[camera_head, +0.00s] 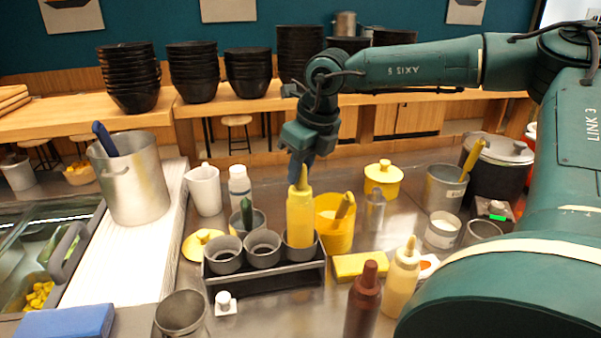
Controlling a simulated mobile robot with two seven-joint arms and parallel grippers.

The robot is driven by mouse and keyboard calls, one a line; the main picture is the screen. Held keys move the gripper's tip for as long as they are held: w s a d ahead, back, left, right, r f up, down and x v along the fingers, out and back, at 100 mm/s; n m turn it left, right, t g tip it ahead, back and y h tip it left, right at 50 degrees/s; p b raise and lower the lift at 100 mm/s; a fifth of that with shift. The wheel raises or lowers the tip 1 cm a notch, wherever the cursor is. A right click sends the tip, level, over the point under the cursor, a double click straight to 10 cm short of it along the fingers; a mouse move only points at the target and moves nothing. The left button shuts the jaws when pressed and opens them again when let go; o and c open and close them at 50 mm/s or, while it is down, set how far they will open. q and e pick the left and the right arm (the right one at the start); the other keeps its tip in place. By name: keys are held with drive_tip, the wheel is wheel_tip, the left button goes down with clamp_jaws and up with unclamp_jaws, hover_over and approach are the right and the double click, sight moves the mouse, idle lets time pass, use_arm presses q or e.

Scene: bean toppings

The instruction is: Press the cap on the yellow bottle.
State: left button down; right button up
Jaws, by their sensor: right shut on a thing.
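The yellow bottle (300,222) stands upright in the right-hand slot of a grey rack (262,282). Its cap (303,181) is a pointed yellow nozzle on top. My right gripper (301,168) points down from above and is shut on the cap, directly over the bottle. The fingertips partly hide the tip, and whether the cap sits fully down on the bottle cannot be told. My left gripper is not in view.
Two grey cups (262,248) fill the rack's other slots. A yellow tub (334,232) stands close right of the bottle. A red-brown bottle (363,300) and a cream bottle (402,279) stand in front right. A steel pot (132,185) is at left.

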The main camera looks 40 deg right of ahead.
wheel_tip(320, 180, up, 8)
drive_tip(key=shift+f+b, duration=0.1)
drive_tip(key=shift+b, duration=0.3)
drive_tip(key=shift+r, duration=0.5)
wheel_tip(320, 180, down, 4)
drive_tip(key=b, duration=0.3)
drive_tip(key=shift+r, duration=0.2)
drive_tip(key=shift+f+b, duration=0.4)
drive_tip(key=shift+b, duration=0.05)
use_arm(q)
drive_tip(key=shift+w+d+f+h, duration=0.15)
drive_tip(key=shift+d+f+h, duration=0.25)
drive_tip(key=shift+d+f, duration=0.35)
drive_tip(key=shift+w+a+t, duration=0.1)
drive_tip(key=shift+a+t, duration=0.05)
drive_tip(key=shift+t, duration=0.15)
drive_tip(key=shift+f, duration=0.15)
use_arm(e)
drive_tip(key=shift+f, duration=0.25)
